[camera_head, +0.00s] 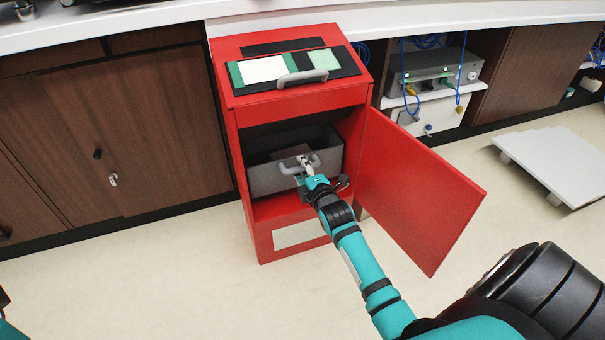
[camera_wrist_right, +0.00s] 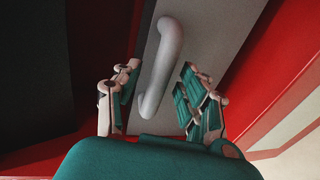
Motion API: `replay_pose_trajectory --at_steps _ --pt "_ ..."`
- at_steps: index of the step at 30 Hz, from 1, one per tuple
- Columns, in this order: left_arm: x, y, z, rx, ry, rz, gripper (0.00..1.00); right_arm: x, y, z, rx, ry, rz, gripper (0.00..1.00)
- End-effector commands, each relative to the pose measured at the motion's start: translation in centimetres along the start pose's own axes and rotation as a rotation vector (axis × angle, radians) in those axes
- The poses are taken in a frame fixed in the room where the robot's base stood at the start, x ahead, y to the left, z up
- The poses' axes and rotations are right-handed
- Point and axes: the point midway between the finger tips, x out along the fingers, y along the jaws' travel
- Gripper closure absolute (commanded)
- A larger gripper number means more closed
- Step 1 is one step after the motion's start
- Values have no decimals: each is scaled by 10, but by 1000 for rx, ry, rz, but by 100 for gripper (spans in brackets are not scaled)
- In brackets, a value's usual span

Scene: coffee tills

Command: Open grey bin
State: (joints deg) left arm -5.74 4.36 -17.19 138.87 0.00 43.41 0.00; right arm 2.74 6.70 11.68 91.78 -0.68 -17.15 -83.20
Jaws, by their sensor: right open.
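The grey bin (camera_head: 272,178) sits inside the red cabinet (camera_head: 262,230), whose door (camera_head: 415,190) stands open to the right. A light grey handle (camera_head: 289,167) is on the bin's front. My right gripper (camera_head: 306,165) is at that handle, in front of the bin. In the right wrist view the bin's front (camera_wrist_right: 215,30) and its handle (camera_wrist_right: 163,65) show, with the handle between the two open fingers (camera_wrist_right: 158,92). The fingers look apart from the handle. My left gripper is not in view.
The red cabinet's top carries another grey handle (camera_head: 302,77) on a black panel. Brown cupboards (camera_head: 110,130) stand at the left. A grey device with cables (camera_head: 435,72) sits on a shelf at the right. A white platform (camera_head: 553,160) is on the floor at the far right.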

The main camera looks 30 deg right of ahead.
Motion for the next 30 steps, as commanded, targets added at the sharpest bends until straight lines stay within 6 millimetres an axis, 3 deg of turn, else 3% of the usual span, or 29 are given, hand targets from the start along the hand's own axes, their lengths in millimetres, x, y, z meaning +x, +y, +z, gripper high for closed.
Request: replay_pose_trajectory --at_steps 12,22,30 --pt "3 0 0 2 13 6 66 9 0 0 0 -1 -1 58" --pt "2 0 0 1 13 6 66 9 0 0 0 -1 0 100" --pt "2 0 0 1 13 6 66 9 0 0 0 0 0 100"
